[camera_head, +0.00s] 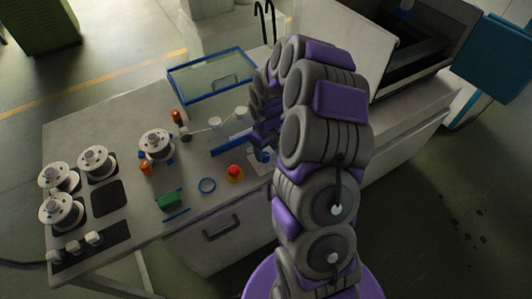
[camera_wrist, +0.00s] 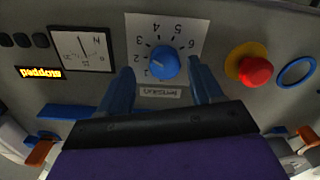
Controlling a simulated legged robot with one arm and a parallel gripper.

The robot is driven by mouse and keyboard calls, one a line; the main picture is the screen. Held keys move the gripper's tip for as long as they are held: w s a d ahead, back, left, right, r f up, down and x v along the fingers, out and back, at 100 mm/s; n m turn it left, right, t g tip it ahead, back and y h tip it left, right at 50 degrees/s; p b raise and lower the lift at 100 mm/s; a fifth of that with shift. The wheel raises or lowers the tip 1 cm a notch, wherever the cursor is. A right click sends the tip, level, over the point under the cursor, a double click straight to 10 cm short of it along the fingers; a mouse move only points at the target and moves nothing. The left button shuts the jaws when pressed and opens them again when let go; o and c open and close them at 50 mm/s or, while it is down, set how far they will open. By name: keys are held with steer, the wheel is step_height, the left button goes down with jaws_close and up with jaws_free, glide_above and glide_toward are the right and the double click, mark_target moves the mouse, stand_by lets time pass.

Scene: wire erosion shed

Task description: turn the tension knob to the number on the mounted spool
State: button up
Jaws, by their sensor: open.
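The blue tension knob (camera_wrist: 164,62) sits on a white dial plate (camera_wrist: 187,28) numbered 1 to 6, seen upside down in the wrist view. A faint mark on the knob seems to face the low numbers, but I cannot read the exact setting. My gripper (camera_wrist: 160,67) is open, with one blue finger on each side of the knob; contact cannot be told. In the head view my arm covers much of the dial area. The mounted spool (camera_head: 157,144) stands mid-bench, apart from the spools at the left; its number is not readable.
A red stop button (camera_wrist: 255,71) on a yellow base and a blue ring (camera_wrist: 296,71) lie beside the dial. A meter (camera_wrist: 81,48) and a lit orange display (camera_wrist: 40,73) are on its other side. Loose spools (camera_head: 60,211) stand at the bench's left.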

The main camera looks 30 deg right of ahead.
steer(key=shift+a+f, duration=0.25)
steer(key=shift+f, duration=0.25)
steer(key=shift+a+f, duration=0.2)
steer(key=shift+f, duration=0.25)
steer(key=shift+d, duration=0.35)
steer(key=c, duration=0.4)
steer(key=shift+a, duration=0.15)
steer(key=c, duration=0.7)
steer(key=shift+o, duration=0.2)
